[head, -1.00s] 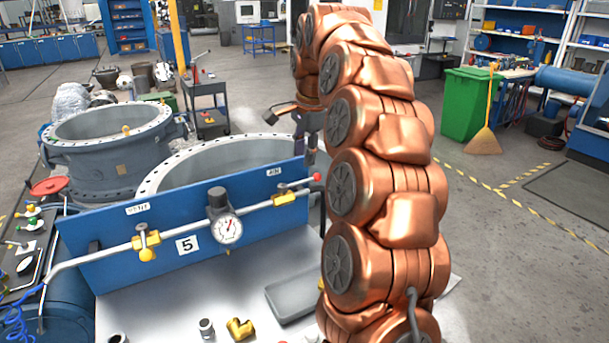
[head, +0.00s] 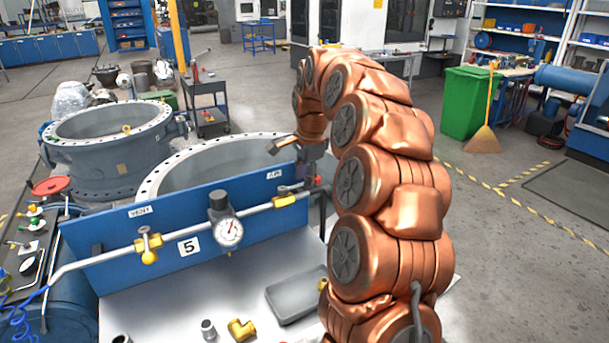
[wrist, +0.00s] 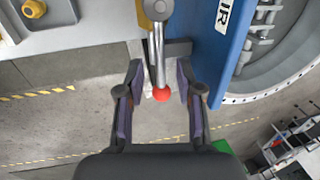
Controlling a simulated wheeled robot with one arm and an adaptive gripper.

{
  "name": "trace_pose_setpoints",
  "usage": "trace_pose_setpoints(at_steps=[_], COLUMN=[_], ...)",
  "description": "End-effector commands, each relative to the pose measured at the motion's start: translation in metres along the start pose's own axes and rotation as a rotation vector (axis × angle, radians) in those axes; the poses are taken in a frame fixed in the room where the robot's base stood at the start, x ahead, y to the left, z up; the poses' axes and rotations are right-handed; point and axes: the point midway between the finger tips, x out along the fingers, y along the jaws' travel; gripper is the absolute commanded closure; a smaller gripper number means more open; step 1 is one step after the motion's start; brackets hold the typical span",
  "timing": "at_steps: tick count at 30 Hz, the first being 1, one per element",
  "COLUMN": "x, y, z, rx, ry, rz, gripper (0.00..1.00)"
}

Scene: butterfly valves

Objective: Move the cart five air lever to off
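The blue panel (head: 110,236) of cart five carries a grey pipe with two yellow valves, a gauge (head: 229,232) and a "5" label (head: 189,247). The air valve (head: 285,201) is at the right end under the AIR label (head: 274,174). In the wrist view the air lever (wrist: 159,55) is a metal bar with a red ball tip (wrist: 161,95), lying along the pipe line. My gripper (wrist: 160,97) is open, its fingers on either side of the red tip, with gaps on both sides. In the head view my gripper (head: 312,178) is at the panel's right end, partly hidden by my arm.
The vent valve (head: 148,246) is on the left of the panel. A grey tray (head: 295,298) and brass fittings (head: 241,329) lie on the cart top. Large flanged drums (head: 110,150) stand behind.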

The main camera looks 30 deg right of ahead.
Motion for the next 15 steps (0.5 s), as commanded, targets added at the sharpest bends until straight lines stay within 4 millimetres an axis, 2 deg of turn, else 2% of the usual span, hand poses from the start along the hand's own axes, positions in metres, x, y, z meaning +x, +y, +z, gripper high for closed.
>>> trace_pose_setpoints(at_steps=[11,15], x=[0.0037,0.0035], y=[-0.0002,-0.0003], z=[-0.0001,-0.0001], rx=[-0.001,-0.001], ry=[0.001,0.001], rz=[-0.001,-0.002], gripper=[0.64,0.78])
